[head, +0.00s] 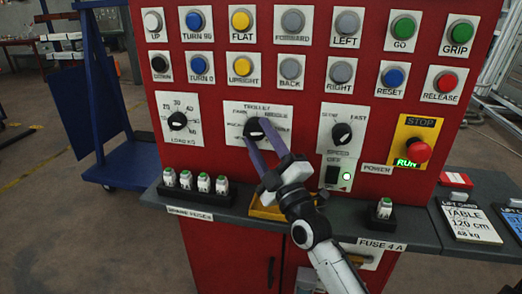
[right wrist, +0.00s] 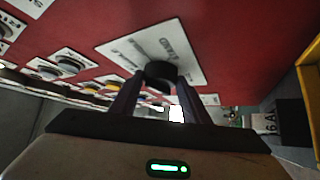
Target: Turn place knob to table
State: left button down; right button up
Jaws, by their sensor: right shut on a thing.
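The place knob (head: 254,124) is a black round knob on a white plate (head: 281,111) in the middle of the red panel. The plate's heading seems to read TROLLEY, with small position words around the knob that are mostly too small to read. My right gripper (head: 264,138) reaches up from below, its two purple fingers on either side of the knob. In the right wrist view the black knob (right wrist: 161,74) sits between the dark fingertips (right wrist: 156,88), which are shut on it. The fingers partly hide the plate, and I cannot tell which word the knob points at. My left gripper is out of view.
The load knob (head: 178,121) is to the left, the speed knob (head: 341,134) to the right. Rows of labelled buttons are above. A red stop button (head: 418,151) is at right. Several fuses stand on the grey ledge (head: 240,207) below. A blue trolley (head: 118,155) stands left.

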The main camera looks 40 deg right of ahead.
jog(key=shift+w+f+m+t+h+b, duration=0.1)
jog(key=shift+f+m+t+h+b, duration=0.2)
jog(key=shift+m+h+b, duration=0.5)
jog(key=shift+r+m, duration=0.1)
jog(key=shift+m, duration=0.4)
jog(key=o, duration=1)
jog(key=shift+o, duration=0.2)
